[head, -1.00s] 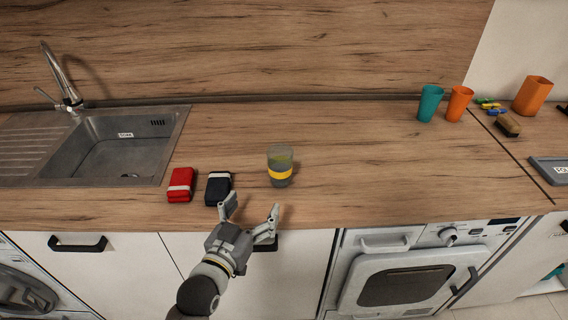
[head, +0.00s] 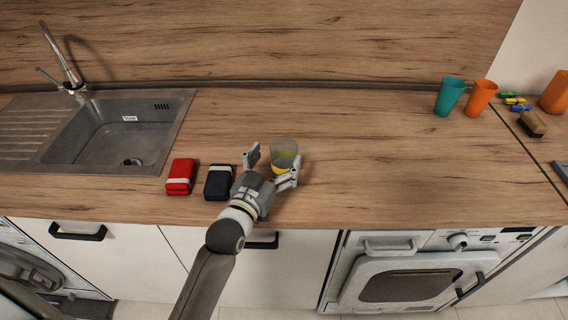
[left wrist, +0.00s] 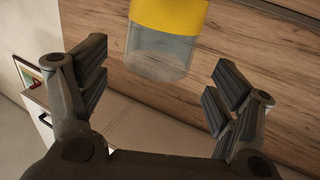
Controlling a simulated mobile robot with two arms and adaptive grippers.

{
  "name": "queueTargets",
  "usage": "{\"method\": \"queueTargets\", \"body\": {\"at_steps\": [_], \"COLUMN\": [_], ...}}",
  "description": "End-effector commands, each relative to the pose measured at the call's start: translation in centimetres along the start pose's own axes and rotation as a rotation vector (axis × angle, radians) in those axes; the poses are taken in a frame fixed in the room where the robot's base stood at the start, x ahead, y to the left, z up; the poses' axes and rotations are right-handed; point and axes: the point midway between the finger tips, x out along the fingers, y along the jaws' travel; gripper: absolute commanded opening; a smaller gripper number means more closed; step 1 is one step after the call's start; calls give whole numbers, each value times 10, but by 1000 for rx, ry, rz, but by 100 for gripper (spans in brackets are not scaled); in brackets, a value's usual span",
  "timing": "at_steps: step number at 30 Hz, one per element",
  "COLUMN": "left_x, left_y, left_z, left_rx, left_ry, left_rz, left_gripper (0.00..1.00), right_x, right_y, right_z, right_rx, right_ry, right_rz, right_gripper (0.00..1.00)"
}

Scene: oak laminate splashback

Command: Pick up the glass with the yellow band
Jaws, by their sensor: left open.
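The glass with the yellow band (head: 284,152) stands on the wooden counter, right of the dark box. My left gripper (head: 272,166) is open at the near side of the glass, its fingers spread to either side and partly hiding the lower part. In the left wrist view the glass (left wrist: 162,50) shows its yellow band and clear end between and beyond the open fingers of my left gripper (left wrist: 157,90). I cannot tell whether a finger touches it. My right gripper is not in view.
A dark box (head: 219,182) and a red box (head: 181,177) lie left of the gripper. A sink (head: 120,135) is at the left. A teal cup (head: 449,97) and an orange cup (head: 480,98) stand at the back right. The counter between is clear.

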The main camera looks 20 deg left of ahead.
Motion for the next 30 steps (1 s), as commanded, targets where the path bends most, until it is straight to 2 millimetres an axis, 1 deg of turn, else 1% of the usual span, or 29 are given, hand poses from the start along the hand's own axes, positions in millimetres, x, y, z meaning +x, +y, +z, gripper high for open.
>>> {"method": "queueTargets", "body": {"at_steps": [1,6,9,13,19,20,30], "left_x": [7,29,39,45,45,45,45], "left_y": [1,3,3,3,3,3,2], "left_z": [-2,0,1,2,2,2,2], "left_rx": [-1,-2,-2,-2,-1,-1,-1], "left_ry": [0,0,1,0,0,0,0], "left_rz": [0,0,0,-1,-1,-1,-1], "left_gripper": [84,84,84,84,84,81,37], "right_x": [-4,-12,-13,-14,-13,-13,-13], "right_y": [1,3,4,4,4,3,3], "right_z": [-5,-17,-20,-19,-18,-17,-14], "right_rx": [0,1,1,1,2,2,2], "right_ry": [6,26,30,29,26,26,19], "right_rz": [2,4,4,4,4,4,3], "right_gripper": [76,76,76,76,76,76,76]}}
